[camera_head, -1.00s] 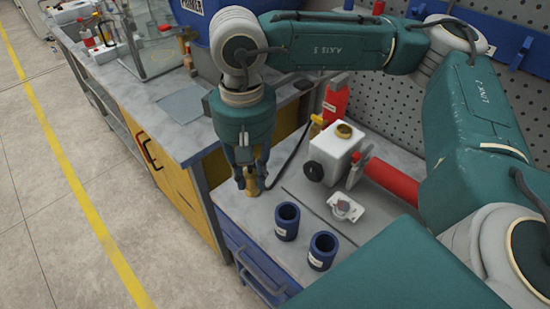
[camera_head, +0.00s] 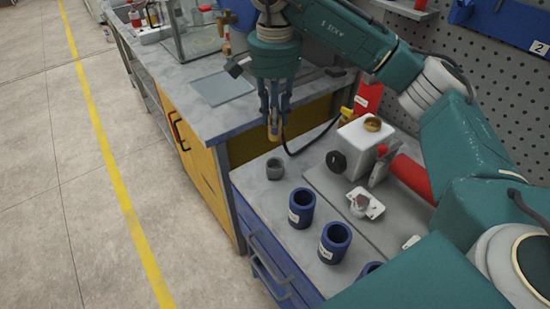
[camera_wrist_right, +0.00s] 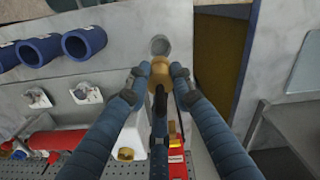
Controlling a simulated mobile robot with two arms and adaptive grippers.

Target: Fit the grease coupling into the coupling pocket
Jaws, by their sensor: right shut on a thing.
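My right gripper (camera_head: 274,122) is shut on the brass grease coupling (camera_head: 273,132), which points down between the fingertips. The coupling also shows in the right wrist view (camera_wrist_right: 160,72). A black hose (camera_head: 312,140) leads off it. A small grey round open-topped holder (camera_head: 275,168) stands on the grey worktop just below it, apart from the coupling in the head view; it also shows in the right wrist view (camera_wrist_right: 160,45). I cannot tell for sure whether this holder is the coupling pocket. My left gripper is not in view.
Blue labelled cups (camera_head: 301,207) stand near the worktop's front edge. A white container (camera_head: 357,147), a metal fitting on a plate (camera_head: 362,204) and a red cylinder (camera_head: 410,176) lie to the right. A higher bench (camera_head: 205,115) stands on the left; a perforated panel (camera_head: 490,100) is behind.

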